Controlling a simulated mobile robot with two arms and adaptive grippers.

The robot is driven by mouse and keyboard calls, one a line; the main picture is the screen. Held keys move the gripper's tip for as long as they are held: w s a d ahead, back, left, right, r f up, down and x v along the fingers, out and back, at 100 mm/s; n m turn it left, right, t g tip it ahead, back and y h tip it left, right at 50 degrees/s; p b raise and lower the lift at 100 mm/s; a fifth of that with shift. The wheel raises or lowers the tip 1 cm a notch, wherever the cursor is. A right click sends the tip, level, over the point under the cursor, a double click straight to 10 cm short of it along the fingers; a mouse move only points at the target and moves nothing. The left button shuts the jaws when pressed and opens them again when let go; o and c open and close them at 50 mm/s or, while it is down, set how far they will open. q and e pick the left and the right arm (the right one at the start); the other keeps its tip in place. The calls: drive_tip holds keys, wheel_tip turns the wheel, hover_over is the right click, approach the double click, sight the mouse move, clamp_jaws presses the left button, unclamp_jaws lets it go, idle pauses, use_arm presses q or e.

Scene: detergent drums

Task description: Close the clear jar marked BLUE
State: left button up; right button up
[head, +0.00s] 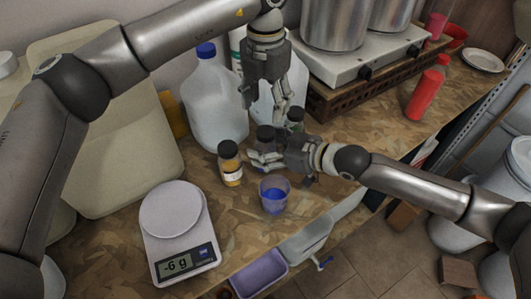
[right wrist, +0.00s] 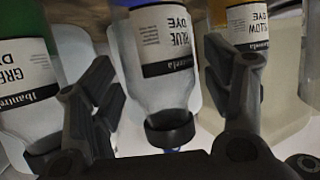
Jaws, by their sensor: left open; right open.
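The clear jar marked BLUE (right wrist: 165,75) is in the middle of the right wrist view, which shows it upside down. A dark cap (right wrist: 170,128) is at its mouth; I cannot tell how tightly it sits. In the head view the dark cap (head: 265,132) shows, with the jar body mostly hidden. My right gripper (head: 262,160) is open, its fingers on either side of this jar; contact is unclear. My left gripper (head: 282,112) is open, pointing down just above and right of the dark cap, near the green jar's cap (head: 296,115).
The yellow jar (head: 230,165) and green jar (right wrist: 28,85) flank the blue one closely. A cup of blue liquid (head: 274,196) stands in front, near the table edge. Large jugs (head: 215,105) stand behind. A scale (head: 180,235) is left; a hot plate (head: 355,62) is back right.

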drive_tip(key=shift+w+a+f, duration=0.15)
drive_tip(key=shift+a, duration=0.1)
drive_tip(key=shift+c, duration=0.4)
clamp_jaws()
use_arm(q)
drive_tip(key=n, duration=0.5)
drive_tip(key=shift+r, duration=0.1)
drive_tip(key=n, duration=0.5)
drive_tip(key=shift+n, duration=0.3)
drive_tip(key=n, duration=0.5)
drive_tip(key=shift+r, duration=0.1)
drive_tip(key=n, duration=0.7)
